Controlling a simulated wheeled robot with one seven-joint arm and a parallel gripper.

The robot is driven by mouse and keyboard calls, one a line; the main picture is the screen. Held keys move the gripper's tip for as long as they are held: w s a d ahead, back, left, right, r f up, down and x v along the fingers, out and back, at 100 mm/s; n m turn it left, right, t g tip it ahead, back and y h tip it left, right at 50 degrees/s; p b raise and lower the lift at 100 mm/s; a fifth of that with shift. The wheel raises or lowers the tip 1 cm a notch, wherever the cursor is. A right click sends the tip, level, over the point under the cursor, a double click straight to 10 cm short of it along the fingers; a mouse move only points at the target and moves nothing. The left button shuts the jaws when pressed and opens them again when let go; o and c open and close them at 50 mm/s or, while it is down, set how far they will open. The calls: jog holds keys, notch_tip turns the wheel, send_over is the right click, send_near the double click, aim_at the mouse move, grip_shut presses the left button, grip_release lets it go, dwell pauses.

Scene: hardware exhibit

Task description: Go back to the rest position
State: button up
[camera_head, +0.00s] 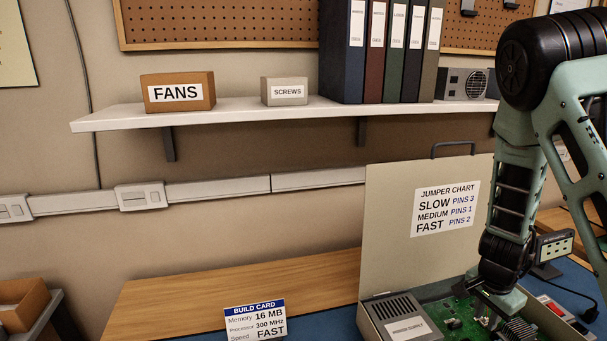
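My arm comes down from the upper right, and its end with my gripper (494,298) is low over the green circuit board (462,318) in the open case. The fingers are small and dark against the board, so I cannot tell whether they are open or shut, or whether they touch anything. The case has a raised beige lid (400,235) with a jumper chart (445,209) on it. A power supply box (403,318) sits at the case's left. A build card (255,318) stands on the bench to the left.
A wall shelf (235,115) holds a fans box (178,92), a screws box (284,91) and several binders (376,50). A small display (555,246) stands right of my gripper. The wooden bench (190,290) is clear at left. Bins (25,305) sit at the lower left.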

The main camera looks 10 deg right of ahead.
jog(key=s+a+r+n+y, duration=0.15)
jog(key=a+r+n, duration=0.35)
jog(key=a, duration=0.6)
jog(key=a+r+n+y, duration=0.3)
jog(key=a+r+n, duration=0.15)
jog(key=a, duration=0.75)
jog(key=s+a+r+n+h, duration=0.1)
jog(key=s+a+r+n, duration=0.3)
jog(key=s+n, duration=0.3)
jog(key=s+a+r+n, duration=0.5)
jog(key=s+a+n, duration=0.2)
jog(key=s, duration=0.3)
jog(key=shift+a+r+g+h, duration=0.15)
jog(key=shift+r+g+h, duration=0.1)
jog(key=shift+g+h, duration=0.1)
jog(key=shift+w, duration=0.1)
